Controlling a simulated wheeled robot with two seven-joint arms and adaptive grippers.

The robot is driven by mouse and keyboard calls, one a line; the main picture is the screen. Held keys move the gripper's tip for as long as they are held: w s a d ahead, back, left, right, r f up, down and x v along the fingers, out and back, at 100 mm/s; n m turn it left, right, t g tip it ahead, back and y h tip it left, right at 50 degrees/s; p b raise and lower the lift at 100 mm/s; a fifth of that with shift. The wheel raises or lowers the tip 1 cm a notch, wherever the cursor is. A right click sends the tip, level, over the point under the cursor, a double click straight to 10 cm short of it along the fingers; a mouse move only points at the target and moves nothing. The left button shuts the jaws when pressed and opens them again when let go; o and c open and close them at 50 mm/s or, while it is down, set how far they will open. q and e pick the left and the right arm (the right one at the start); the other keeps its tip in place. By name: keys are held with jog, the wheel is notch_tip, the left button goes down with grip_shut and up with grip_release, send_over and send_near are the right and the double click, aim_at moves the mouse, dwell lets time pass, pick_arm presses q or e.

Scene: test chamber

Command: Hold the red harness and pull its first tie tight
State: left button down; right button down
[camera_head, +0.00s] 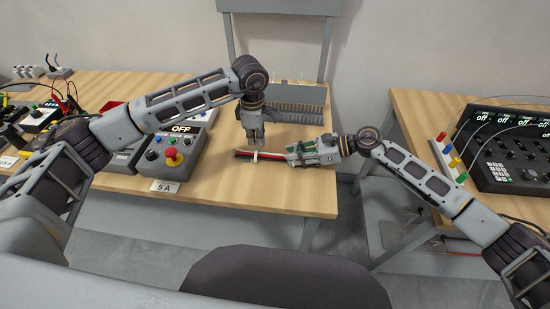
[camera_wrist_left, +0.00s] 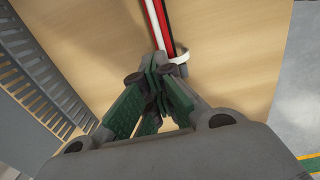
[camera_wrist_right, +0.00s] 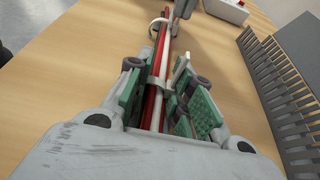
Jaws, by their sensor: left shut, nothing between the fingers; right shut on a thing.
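The red harness (camera_head: 243,153), a bundle of red, black and white wires, lies low over the front of the wooden table. My right gripper (camera_head: 292,153) is shut on its right part; the bundle runs between the green-padded fingers in the right wrist view (camera_wrist_right: 158,85). A white tie (camera_wrist_right: 158,24) loops around the bundle beyond those fingers. That tie also shows in the left wrist view (camera_wrist_left: 181,57), right beside the fingertips of my left gripper (camera_wrist_left: 158,76). My left gripper is shut and empty, pointing down by the harness. Whether it touches the tie cannot be told.
A grey slotted rack (camera_head: 292,105) stands behind the harness. A control box (camera_head: 178,150) with a red button and an "OFF" display stands to the left, with a "5 A" label (camera_head: 164,186) in front. The table's front right is clear. Another table (camera_head: 420,112) holds equipment.

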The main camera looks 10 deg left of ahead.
pick_arm(q)
jog(key=shift+r, duration=1.45)
dwell(1.1)
jog(key=c, duration=2.1)
grip_release()
jog(key=o, duration=0.4)
jog(key=shift+r, duration=0.2)
jog(key=shift+s+r, duration=0.15)
jog(key=shift+r, duration=2.65)
jog(key=shift+c, duration=0.3)
jog(key=shift+f, duration=1)
jog(key=shift+f, duration=0.2)
